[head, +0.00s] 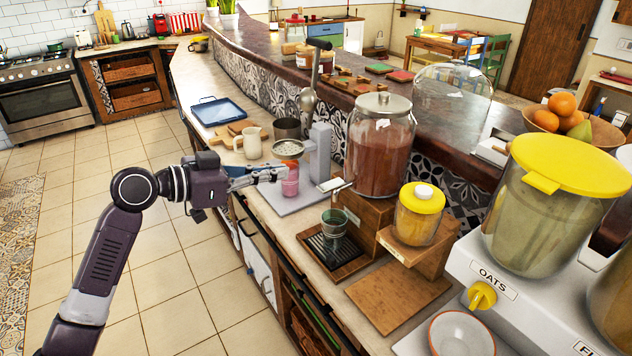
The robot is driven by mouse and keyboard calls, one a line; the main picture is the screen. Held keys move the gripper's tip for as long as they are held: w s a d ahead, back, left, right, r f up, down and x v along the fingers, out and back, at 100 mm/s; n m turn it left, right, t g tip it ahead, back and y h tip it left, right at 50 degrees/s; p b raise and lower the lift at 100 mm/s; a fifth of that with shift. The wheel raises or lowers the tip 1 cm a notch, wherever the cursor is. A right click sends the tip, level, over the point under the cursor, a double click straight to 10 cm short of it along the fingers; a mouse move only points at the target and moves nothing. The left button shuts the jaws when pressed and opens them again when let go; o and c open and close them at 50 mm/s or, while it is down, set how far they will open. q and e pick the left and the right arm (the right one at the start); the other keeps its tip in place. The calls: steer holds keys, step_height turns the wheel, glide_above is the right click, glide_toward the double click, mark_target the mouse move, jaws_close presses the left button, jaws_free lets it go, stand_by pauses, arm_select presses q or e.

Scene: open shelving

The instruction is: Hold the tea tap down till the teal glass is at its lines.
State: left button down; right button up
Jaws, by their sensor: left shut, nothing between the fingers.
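The tea dispenser (379,150) is a large glass jar of reddish-brown liquid with a metal lid, on a wooden stand. Its small tap (341,188) sticks out at the front left, low on the jar. The teal glass (334,222) stands upright below the tap on a dark slatted drip tray (325,262). Its lines and any tea level in it are too small to make out. My left gripper (284,173) is shut and empty, left of the tap and apart from it, in front of a pink cup. My right gripper is not in view.
The pink cup (290,186) stands on a pale grey stand (318,150) beside my left gripper. A yellow-lidded jar (418,222) sits right of the glass. An oats dispenser (545,215) and a bowl (461,334) are nearer right. A mug (251,144) stands farther back.

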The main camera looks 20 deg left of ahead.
arm_select(q)
steer(key=p, duration=0.5)
glide_above(331, 185)
steer(key=s+a, duration=0.3)
steer(key=f, duration=0.2)
step_height(331, 185, down, 4)
steer(key=shift+d+f+p, duration=0.1)
steer(key=shift+f+p, duration=0.05)
steer(key=shift+p, duration=0.35)
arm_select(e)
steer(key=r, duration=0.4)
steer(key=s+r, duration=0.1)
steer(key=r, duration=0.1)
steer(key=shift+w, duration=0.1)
arm_select(q)
steer(key=shift+f, duration=0.1)
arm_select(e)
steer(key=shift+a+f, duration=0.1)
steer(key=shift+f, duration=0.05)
